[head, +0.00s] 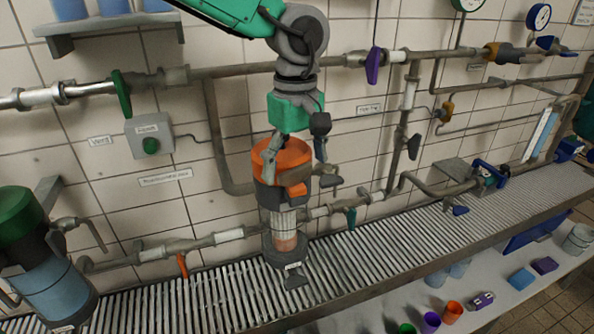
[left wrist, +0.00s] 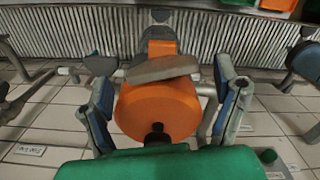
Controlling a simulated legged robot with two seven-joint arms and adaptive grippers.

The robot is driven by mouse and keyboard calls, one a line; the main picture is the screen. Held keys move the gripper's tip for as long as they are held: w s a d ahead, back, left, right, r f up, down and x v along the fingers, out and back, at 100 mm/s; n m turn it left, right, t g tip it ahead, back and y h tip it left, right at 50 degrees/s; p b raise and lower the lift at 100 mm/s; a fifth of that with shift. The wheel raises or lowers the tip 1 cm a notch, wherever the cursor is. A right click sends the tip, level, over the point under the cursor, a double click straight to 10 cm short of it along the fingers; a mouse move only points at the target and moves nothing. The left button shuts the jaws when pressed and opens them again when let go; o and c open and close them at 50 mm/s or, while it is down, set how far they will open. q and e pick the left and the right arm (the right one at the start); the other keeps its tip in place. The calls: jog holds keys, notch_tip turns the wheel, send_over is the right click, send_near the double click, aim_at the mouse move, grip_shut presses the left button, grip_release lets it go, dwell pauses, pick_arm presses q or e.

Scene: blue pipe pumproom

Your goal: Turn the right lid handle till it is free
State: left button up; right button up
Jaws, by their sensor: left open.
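The orange lid (head: 282,155) sits on top of the right vessel, whose clear glass body (head: 284,225) shows below it. A short orange piece (head: 298,189) sticks out at its front. My left gripper (head: 296,160) hangs over the lid from above, open, with one finger on each side. In the left wrist view the lid (left wrist: 158,108) lies between the spread fingers of the gripper (left wrist: 166,100), and both look clear of it. A grey bar (left wrist: 163,68) crosses the lid's front edge there. My right gripper is not in view.
A second vessel with a green lid (head: 18,217) stands at the left. Pipes run along the tiled wall close behind, with a purple valve handle (head: 373,66) and a green one (head: 122,93). Slatted grating (head: 380,262) lies below. Cups and blocks stand on a lower shelf.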

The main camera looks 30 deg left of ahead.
aim_at(295, 167)
pick_arm(q)
notch_tip(295, 167, up, 10)
dwell(0.3)
jog(key=shift+a, duration=0.1)
